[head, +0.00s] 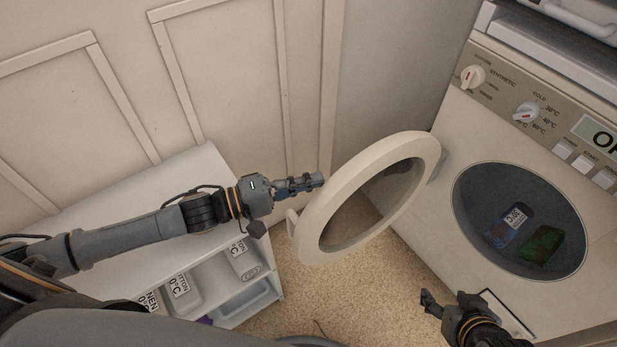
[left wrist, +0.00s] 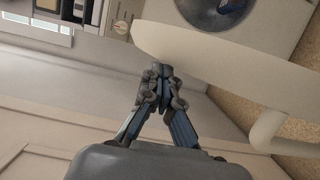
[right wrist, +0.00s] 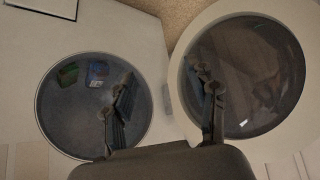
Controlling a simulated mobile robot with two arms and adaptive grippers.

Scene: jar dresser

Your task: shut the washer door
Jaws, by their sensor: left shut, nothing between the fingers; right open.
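The washer (head: 425,225) stands at the right with its round opening uncovered. Its cream ring-shaped door (head: 339,181) with a glass centre stands swung wide open, hinged at the opening's left side. A small handle (head: 292,222) sits on the door's free edge. My left gripper (head: 318,180) is shut and empty, with its tips beside the door's outer face near the upper rim; I cannot tell whether they touch. The left wrist view shows its closed fingers (left wrist: 160,72) close to the door. My right gripper (head: 428,300) is open and empty, low in front of the washer; its fingers (right wrist: 165,80) show apart in the right wrist view.
Inside the drum lie a blue item (head: 510,226) and a green item (head: 541,244). A white shelf unit (head: 130,205) with labelled bins (head: 183,292) stands at the left below my left arm. The panelled wall is behind. Speckled floor lies clear below the door.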

